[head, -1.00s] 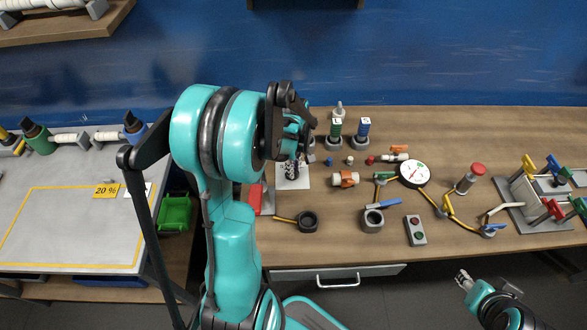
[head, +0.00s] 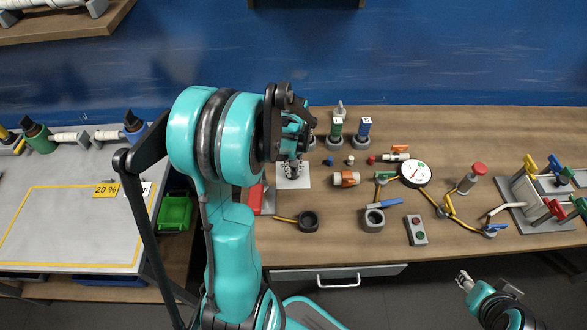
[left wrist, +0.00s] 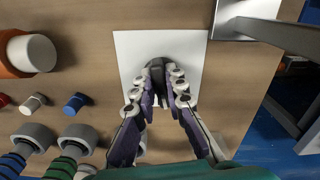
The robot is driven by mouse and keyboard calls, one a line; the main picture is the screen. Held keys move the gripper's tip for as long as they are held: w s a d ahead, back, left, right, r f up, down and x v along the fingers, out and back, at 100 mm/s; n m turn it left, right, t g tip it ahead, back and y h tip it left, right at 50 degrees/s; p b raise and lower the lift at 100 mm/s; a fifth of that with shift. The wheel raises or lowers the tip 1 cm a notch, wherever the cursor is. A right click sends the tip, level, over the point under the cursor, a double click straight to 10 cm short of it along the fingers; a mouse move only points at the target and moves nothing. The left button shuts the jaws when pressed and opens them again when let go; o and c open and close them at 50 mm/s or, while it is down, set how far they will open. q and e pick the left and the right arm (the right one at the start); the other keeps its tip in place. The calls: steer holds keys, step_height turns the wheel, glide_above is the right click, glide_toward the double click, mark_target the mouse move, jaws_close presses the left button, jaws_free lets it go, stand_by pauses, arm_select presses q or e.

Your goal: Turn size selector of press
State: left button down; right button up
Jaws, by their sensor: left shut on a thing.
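A white plate (left wrist: 122,60) lies on the wooden bench and carries a dark knob (left wrist: 157,64), which I take for the size selector. My left gripper (left wrist: 158,80) comes down over the plate and is shut on this knob, with its fingers on either side. The fingers hide part of the knob and any marks around it. In the head view the left gripper (head: 292,168) is above the white plate (head: 303,182), and my arm covers much of that spot. My right gripper (head: 463,279) is away from the bench at the lower right; its opening is too small to judge.
A grey metal bracket (left wrist: 232,18) stands close beside the plate. Blue (head: 329,160), white (head: 350,160) and red (head: 371,160) small pieces and an orange-white fitting (head: 346,179) lie to the right. Green (head: 336,127) and blue (head: 364,127) bottles stand behind.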

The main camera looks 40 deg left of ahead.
arm_select(q)
steer(key=m, duration=0.5)
steer(key=shift+s+a+m, duration=0.1)
steer(key=shift+m, duration=0.2)
steer(key=m, duration=0.5)
steer(key=shift+a+m, duration=0.15)
steer(key=shift+m, duration=0.15)
steer(key=c, duration=1.6)
jaws_free()
steer(key=shift+o, duration=0.2)
steer(key=shift+r, duration=0.1)
step_height(320, 180, up, 12)
